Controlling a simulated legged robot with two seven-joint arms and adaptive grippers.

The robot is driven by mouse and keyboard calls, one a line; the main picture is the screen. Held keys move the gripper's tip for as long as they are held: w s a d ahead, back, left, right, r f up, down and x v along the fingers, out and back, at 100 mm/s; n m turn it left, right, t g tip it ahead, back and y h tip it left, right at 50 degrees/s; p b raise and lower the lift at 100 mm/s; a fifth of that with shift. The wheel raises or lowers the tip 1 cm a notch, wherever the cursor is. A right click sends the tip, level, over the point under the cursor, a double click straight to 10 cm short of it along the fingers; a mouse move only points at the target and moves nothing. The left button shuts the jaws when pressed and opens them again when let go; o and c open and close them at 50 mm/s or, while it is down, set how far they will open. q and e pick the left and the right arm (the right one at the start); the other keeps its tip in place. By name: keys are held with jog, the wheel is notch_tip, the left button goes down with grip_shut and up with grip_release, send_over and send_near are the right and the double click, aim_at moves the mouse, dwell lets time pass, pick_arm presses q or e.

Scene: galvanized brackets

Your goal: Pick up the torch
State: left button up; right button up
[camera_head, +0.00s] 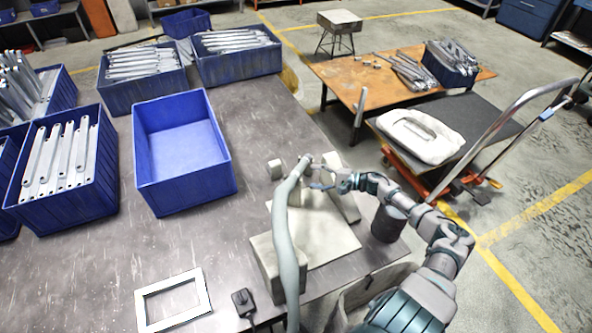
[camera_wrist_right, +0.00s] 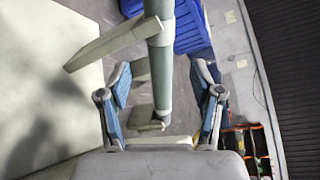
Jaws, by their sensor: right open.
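The torch looks like a grey-green tube (camera_head: 284,235) that rises from the bottom of the head view and curves up to a narrower tip over a pale plate. My right gripper (camera_head: 314,176) is open at the right of the torch's upper end. In the right wrist view, the torch (camera_wrist_right: 161,65) stands upright in the picture between the two spread fingers of the right gripper (camera_wrist_right: 161,72), with gaps on both sides. I cannot tell how deep it lies between them. My left gripper is not in view.
The pale plate (camera_head: 318,235) has blocks around it on the grey table (camera_head: 80,270). An empty blue bin (camera_head: 228,160) stands left, with bracket-filled bins (camera_head: 70,205) beyond. A white frame (camera_head: 205,290) and small black device (camera_head: 243,302) lie in front. A dark cylinder (camera_head: 388,224) stands near my right arm.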

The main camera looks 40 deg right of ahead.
aim_at(300, 175)
jog(key=x, duration=0.6)
jog(key=shift+a+b, duration=0.35)
jog(key=shift+a, duration=0.05)
jog(key=shift+w+f, duration=0.15)
jog(key=shift+w, duration=0.15)
jog(key=shift+w+d+f, duration=0.15)
jog(key=shift+d, duration=0.15)
jog(key=shift+d+f, duration=0.15)
jog(key=shift+d, duration=0.35)
jog(key=c, duration=0.3)
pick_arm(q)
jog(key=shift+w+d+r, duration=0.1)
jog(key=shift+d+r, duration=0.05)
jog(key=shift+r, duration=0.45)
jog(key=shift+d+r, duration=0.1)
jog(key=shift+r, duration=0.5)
pick_arm(e)
jog(key=shift+s+a+r, duration=0.2)
jog(key=shift+a+r, duration=0.05)
jog(key=shift+a, duration=0.1)
jog(key=c, duration=0.9)
